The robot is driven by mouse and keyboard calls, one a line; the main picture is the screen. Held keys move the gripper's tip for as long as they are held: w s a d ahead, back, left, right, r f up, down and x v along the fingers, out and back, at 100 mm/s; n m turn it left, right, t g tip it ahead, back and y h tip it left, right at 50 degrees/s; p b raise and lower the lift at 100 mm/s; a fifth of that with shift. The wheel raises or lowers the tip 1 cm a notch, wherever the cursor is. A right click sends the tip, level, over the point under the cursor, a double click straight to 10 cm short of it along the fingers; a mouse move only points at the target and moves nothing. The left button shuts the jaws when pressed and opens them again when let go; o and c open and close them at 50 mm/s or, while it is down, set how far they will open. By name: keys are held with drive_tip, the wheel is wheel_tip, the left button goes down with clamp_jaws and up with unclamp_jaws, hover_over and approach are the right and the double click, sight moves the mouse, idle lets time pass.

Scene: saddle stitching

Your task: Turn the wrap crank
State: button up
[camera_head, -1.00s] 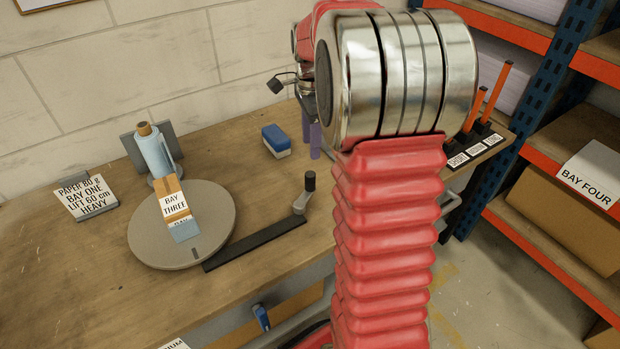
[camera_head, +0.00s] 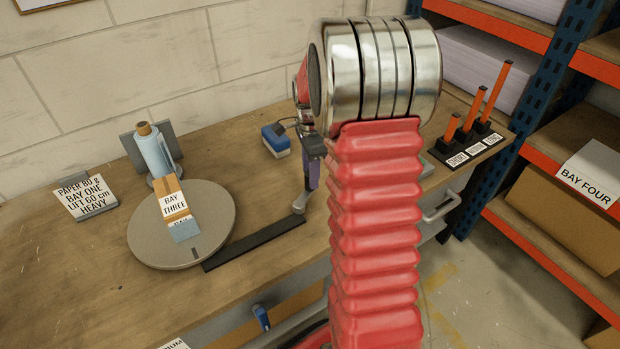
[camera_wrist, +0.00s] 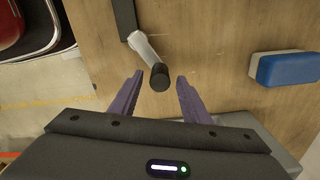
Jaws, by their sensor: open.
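The wrap crank shows in the wrist view as a pale metal arm (camera_wrist: 146,48) with an upright black knob (camera_wrist: 160,77). In the head view its metal arm (camera_head: 300,201) sits at the right end of a dark bar (camera_head: 255,243), beside the round grey turntable (camera_head: 222,202). A small wrapped parcel (camera_head: 177,210) labelled BAY THREE lies on the turntable. My gripper (camera_wrist: 157,82) is open, with its purple fingers on either side of the knob's tip. Nothing shows clamped. In the head view my gripper (camera_head: 310,175) hides the knob.
A blue and white block (camera_head: 276,140) stands behind the crank; it also shows in the wrist view (camera_wrist: 285,69). A film roll on a stand (camera_head: 154,150) is behind the turntable. Orange uprights (camera_head: 479,105) stand at the bench's right end, near the shelving.

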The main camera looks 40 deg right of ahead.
sight(304, 190)
drive_tip(key=shift+f, duration=1.35)
drive_tip(key=shift+c, duration=0.3)
clamp_jaws()
